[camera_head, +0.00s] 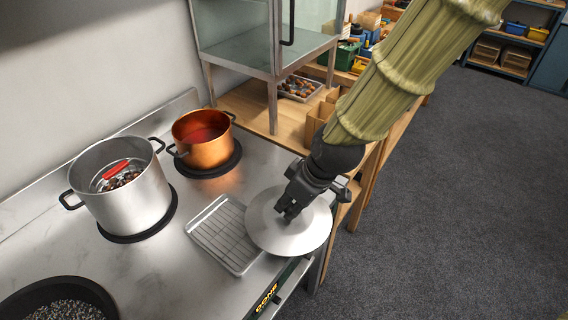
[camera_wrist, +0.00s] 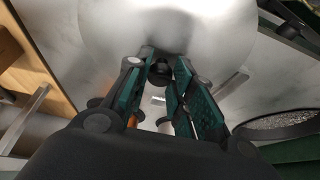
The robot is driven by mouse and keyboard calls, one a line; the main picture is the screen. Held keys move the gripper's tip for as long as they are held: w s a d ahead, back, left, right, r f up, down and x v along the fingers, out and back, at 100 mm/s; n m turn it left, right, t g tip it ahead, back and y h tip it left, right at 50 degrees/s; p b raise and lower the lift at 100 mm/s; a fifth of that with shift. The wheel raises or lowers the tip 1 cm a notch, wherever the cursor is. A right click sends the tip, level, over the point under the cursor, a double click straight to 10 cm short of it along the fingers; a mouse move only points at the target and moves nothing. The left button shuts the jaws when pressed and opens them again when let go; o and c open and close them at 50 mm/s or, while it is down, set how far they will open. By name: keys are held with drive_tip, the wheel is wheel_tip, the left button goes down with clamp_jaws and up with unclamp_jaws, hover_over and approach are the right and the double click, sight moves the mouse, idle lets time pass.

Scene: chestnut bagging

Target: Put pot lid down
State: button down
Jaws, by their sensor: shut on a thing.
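The pot lid (camera_head: 307,237) is a round, pale metal disc at the front right of the steel counter. It overlaps the right side of a wire rack tray (camera_head: 222,236). I cannot tell whether it touches the counter or hangs just above it. My gripper (camera_head: 285,214) is over the lid's middle, shut on its knob. In the wrist view the black knob (camera_wrist: 160,70) sits between the fingers of my gripper (camera_wrist: 161,78), with the lid (camera_wrist: 120,25) behind it. The silver pot (camera_head: 130,203) stands uncovered on the left, with brown pieces and a red-handled thing inside.
A copper pot (camera_head: 205,153) stands behind the tray on a dark burner. A dark pan (camera_head: 62,290) of small dark grains is at the front left. A glass-sided cabinet (camera_head: 240,45) stands on the wooden table behind. Grey floor lies open to the right.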

drive_tip(key=shift+w+a+r+p, duration=0.15)
drive_tip(key=shift+w+p, duration=0.1)
drive_tip(key=shift+w, duration=0.4)
drive_tip(key=shift+w+a+r+p, duration=0.1)
drive_tip(key=shift+w+a+p, duration=0.1)
drive_tip(key=shift+w, duration=0.4)
drive_tip(key=shift+w+r, duration=0.2)
drive_tip(key=shift+w, duration=0.15)
drive_tip(key=w+p, duration=0.1)
drive_tip(key=w, duration=0.3)
drive_tip(key=w+f+p, duration=0.1)
drive_tip(key=w, duration=0.3)
drive_tip(key=w+a+f+p, duration=0.1)
drive_tip(key=w, duration=0.3)
drive_tip(key=shift+w+a+f, duration=0.1)
drive_tip(key=shift+w, duration=0.1)
drive_tip(key=shift+s+f+p, duration=0.25)
drive_tip(key=shift+f+p, duration=0.1)
drive_tip(key=shift+f, duration=0.35)
drive_tip(key=shift+w+f, duration=0.2)
drive_tip(key=shift+f, duration=0.8)
drive_tip(key=shift+s+r, duration=0.1)
drive_tip(key=shift+s, duration=0.05)
